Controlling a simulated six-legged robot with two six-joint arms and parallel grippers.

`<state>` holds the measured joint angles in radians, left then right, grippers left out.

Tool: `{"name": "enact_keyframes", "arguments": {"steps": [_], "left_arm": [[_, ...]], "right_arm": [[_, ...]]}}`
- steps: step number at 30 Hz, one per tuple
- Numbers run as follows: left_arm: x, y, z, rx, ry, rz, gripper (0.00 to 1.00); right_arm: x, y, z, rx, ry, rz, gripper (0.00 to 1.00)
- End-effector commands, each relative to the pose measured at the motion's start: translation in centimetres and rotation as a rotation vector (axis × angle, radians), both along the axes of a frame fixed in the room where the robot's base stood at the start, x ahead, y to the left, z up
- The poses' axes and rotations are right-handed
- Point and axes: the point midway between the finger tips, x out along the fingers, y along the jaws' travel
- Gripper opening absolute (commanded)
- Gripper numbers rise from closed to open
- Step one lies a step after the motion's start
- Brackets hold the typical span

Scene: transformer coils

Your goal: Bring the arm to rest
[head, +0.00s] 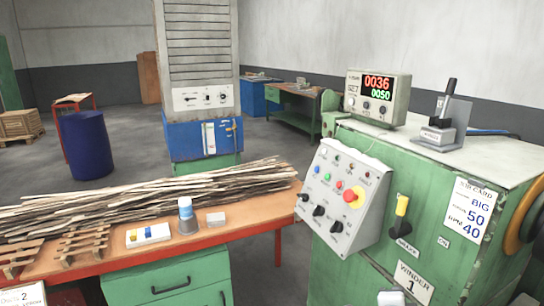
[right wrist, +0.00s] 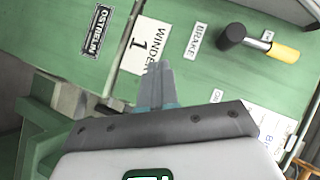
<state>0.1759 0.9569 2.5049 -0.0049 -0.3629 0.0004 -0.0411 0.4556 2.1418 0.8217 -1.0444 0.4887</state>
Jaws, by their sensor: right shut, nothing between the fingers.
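My right gripper (right wrist: 159,70) is shut and empty in the right wrist view. Its fingertips show in front of the green winder cabinet (right wrist: 70,55), over the "WINDER 1" label (right wrist: 146,44). I cannot tell how far the fingers are from the panel. The yellow-ended brake lever (right wrist: 257,44) is to the right of the fingers, apart from them. In the head view, a small pale piece at the bottom edge may be part of my right arm. My left gripper is in neither view.
The winder (head: 335,258) bears a control box (head: 344,196), a counter reading 0036 over 0050 (head: 377,97) and a job card (head: 467,219). A workbench (head: 255,215) with wooden strips (head: 150,198) stands left. A blue barrel (head: 86,145) is behind it.

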Motion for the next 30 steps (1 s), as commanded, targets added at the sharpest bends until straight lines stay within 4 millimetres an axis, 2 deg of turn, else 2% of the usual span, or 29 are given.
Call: {"name": "enact_keyframes", "arguments": {"steps": [1,4,6,8,9,12,15,19,22,30], "left_arm": [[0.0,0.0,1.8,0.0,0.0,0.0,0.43],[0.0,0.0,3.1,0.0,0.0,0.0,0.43],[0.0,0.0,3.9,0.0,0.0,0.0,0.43],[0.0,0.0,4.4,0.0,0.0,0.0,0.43],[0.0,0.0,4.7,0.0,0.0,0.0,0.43],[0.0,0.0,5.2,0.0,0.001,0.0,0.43],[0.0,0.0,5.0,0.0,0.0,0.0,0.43],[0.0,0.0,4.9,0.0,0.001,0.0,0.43],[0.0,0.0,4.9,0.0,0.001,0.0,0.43],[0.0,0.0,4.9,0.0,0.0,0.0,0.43]], "right_arm": [[-0.8,0.8,-3.6,-0.019,0.13,0.072,0.0],[-3.6,3.4,-11.3,-0.041,0.366,0.264,0.0],[-6.7,5.7,-16.0,-0.04,0.523,0.417,0.0],[-9.9,7.8,-19.4,-0.032,0.648,0.559,0.0],[-12.2,9.3,-21.3,-0.024,0.726,0.66,0.0],[-18.2,12.9,-24.5,-0.001,0.883,0.918,0.0],[-23.1,15.9,-25.9,0.002,0.98,1.168,0.0],[-27.1,18.1,-25.7,-0.032,1.032,1.443,0.0],[-28.1,18.5,-25.6,-0.06,1.047,1.543,0.0],[-28.0,18.5,-25.6,-0.069,1.045,1.546,0.0]]}}
